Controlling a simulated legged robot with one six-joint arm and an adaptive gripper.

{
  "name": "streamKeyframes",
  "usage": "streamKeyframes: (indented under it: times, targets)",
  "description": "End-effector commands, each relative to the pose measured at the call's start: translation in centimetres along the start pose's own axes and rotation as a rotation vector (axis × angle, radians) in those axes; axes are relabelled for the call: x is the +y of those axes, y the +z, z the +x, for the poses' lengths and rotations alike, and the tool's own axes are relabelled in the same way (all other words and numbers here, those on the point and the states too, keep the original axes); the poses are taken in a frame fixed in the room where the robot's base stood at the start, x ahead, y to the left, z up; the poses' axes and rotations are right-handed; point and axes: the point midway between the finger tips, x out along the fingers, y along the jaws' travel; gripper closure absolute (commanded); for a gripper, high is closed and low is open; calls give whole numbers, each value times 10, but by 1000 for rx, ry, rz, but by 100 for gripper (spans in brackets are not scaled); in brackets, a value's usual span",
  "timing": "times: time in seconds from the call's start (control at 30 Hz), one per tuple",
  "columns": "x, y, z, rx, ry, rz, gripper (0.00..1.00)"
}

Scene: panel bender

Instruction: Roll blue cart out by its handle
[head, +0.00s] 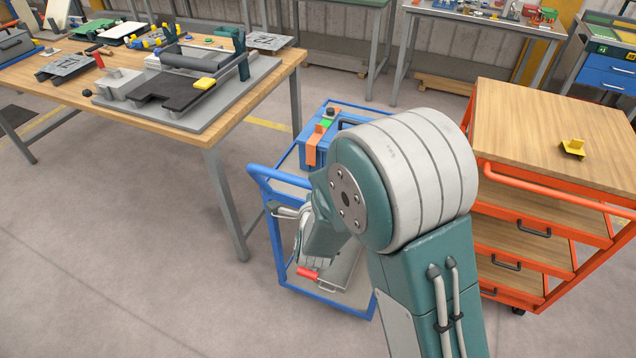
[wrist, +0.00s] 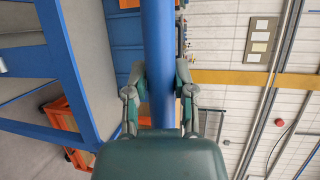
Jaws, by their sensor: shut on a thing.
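The blue cart (head: 279,245) stands between the workbench and the orange cabinet in the head view, partly hidden behind my arm. Its blue handle (head: 264,174) is at the near upper left end of the cart. In the wrist view the handle (wrist: 158,40) runs down the middle as a thick blue bar. My gripper (wrist: 159,85) has one finger on each side of this bar and is shut on it. In the head view my arm hides much of the cart's right side, and the grip is hard to make out.
A wooden workbench (head: 75,88) with a fixture stands at the left, its leg (head: 226,200) close to the cart. An orange drawer cabinet (head: 510,215) stands close on the right. A blue box (head: 315,150) is on the cart's top. The floor at the lower left is clear.

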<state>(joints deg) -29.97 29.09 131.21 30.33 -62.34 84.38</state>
Motion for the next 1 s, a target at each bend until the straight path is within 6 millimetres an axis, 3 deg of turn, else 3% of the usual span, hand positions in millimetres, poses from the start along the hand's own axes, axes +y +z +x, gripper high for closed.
streamKeyframes:
  times: [0.53,0.57,0.63,1.0]
  targets:
    - [6,2,-4,-4,13,-4,100]
    - [6,2,-4,-4,13,-4,63]
    - [5,2,-4,-4,12,-4,32]
    - [2,1,-4,-2,4,0,32]
